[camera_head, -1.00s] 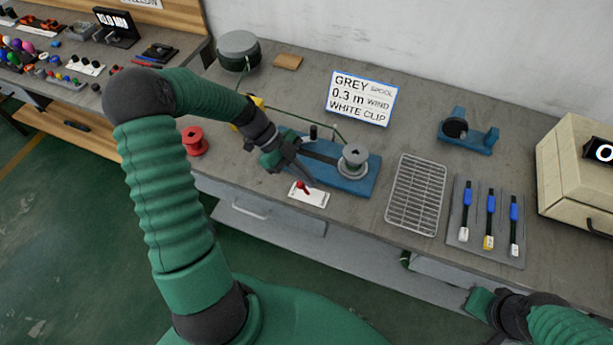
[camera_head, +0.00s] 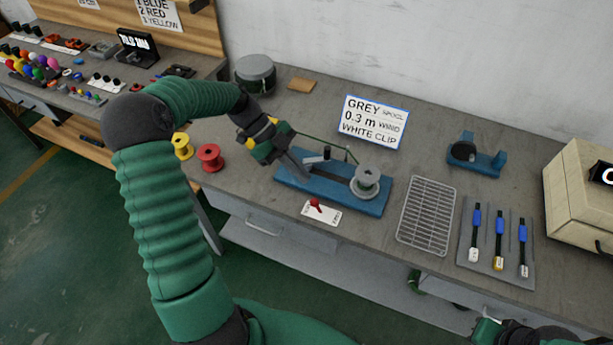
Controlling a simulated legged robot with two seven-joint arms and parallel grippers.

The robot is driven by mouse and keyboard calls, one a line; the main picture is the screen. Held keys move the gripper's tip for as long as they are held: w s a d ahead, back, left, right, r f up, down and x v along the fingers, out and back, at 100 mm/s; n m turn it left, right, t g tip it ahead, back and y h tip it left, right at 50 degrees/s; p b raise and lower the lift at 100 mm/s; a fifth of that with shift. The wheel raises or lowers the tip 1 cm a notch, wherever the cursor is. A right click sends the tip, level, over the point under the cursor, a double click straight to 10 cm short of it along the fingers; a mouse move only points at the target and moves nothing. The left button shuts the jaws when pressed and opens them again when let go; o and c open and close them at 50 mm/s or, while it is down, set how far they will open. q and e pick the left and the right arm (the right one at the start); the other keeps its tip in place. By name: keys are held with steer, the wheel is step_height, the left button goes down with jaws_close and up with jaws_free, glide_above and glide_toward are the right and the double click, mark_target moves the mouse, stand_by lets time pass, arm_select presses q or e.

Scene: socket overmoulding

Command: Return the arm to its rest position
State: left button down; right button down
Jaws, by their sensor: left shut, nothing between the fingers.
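My left arm comes in from the left and bends over the bench. Its gripper (camera_head: 301,171) is shut and empty, with the fingers slanting down over the left part of the blue winding fixture (camera_head: 374,207). I cannot tell whether the fingertips touch the fixture. A grey spool (camera_head: 367,181) sits on the fixture's right end, and a thin green cord runs from it to the upper left, passing behind my gripper. My right arm shows only at the bottom right edge; its gripper (camera_head: 484,322) is mostly cut off and its jaws cannot be made out.
A white card with a red switch (camera_head: 318,209) lies before the fixture. A wire rack (camera_head: 427,214), a tray of blue-and-white cables (camera_head: 469,251), a blue stand (camera_head: 486,162) and a beige box (camera_head: 575,190) are to the right. Red (camera_head: 210,157) and yellow (camera_head: 183,146) spools stand beside my left forearm.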

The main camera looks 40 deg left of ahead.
arm_select(q)
steer(key=shift+w+d+f, duration=0.1)
steer(key=shift+w+f, duration=0.1)
steer(key=shift+w, duration=0.05)
steer(key=s+d+f+n+y, duration=0.1)
steer(key=s+d+n+y, duration=0.3)
steer(key=n, duration=0.5)
steer(key=s+d+f+n+t+y, duration=0.1)
steer(key=s+d+f+n+y, duration=0.1)
steer(key=s+d+n+y, duration=0.3)
steer(key=s+d+n, duration=0.1)
steer(key=d+n, duration=0.2)
steer(key=d, duration=0.1)
steer(key=shift+s+d+f+n, duration=0.2)
steer(key=shift+d+n, duration=0.1)
steer(key=shift+n, duration=0.1)
steer(key=shift+a, duration=0.2)
